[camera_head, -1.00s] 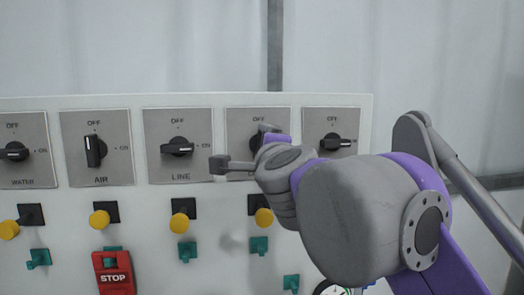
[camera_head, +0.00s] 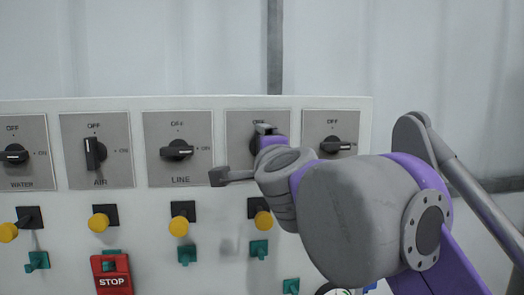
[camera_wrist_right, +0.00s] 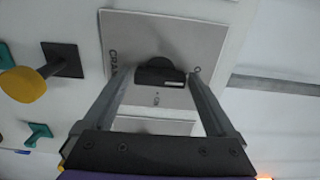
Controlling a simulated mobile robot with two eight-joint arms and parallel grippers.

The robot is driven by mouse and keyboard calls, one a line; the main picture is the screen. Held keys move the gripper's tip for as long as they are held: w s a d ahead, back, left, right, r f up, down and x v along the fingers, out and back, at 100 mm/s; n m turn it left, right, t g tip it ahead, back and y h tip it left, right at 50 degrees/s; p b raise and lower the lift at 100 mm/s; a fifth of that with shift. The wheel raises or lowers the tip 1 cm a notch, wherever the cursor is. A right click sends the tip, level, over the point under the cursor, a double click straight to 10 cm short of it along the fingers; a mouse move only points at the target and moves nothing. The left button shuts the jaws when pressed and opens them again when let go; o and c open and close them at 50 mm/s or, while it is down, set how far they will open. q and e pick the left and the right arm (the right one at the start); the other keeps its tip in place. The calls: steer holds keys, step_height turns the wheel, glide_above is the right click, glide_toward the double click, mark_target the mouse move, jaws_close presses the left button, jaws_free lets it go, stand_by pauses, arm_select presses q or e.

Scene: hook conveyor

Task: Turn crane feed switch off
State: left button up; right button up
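The crane switch plate (camera_head: 238,128) is mostly behind my right gripper in the head view, and its knob is hidden there. The right wrist view shows the plate (camera_wrist_right: 185,35) with its label partly readable as "CRAN". Its black knob (camera_wrist_right: 158,73) has its handle lying along the label-to-OFF line, with the pale mark toward the OFF end; ON is below it in that picture. My right gripper (camera_wrist_right: 160,95) is open, its two fingers on either side of the knob with gaps between. It also shows in the head view (camera_head: 242,152). My left gripper is not in view.
The line switch (camera_head: 177,151) and another switch (camera_head: 334,146) flank the crane plate. Air (camera_head: 95,153) and water (camera_head: 16,154) switches are further left. Yellow knobs (camera_head: 179,226), teal switches (camera_head: 187,252) and a red stop box (camera_head: 112,274) sit below.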

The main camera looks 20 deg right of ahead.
steer(key=shift+o, duration=0.2)
steer(key=b+v, duration=0.1)
steer(key=v, duration=0.9)
steer(key=shift+s+b, duration=0.35)
steer(key=shift+s, duration=0.05)
steer(key=shift+a, duration=0.1)
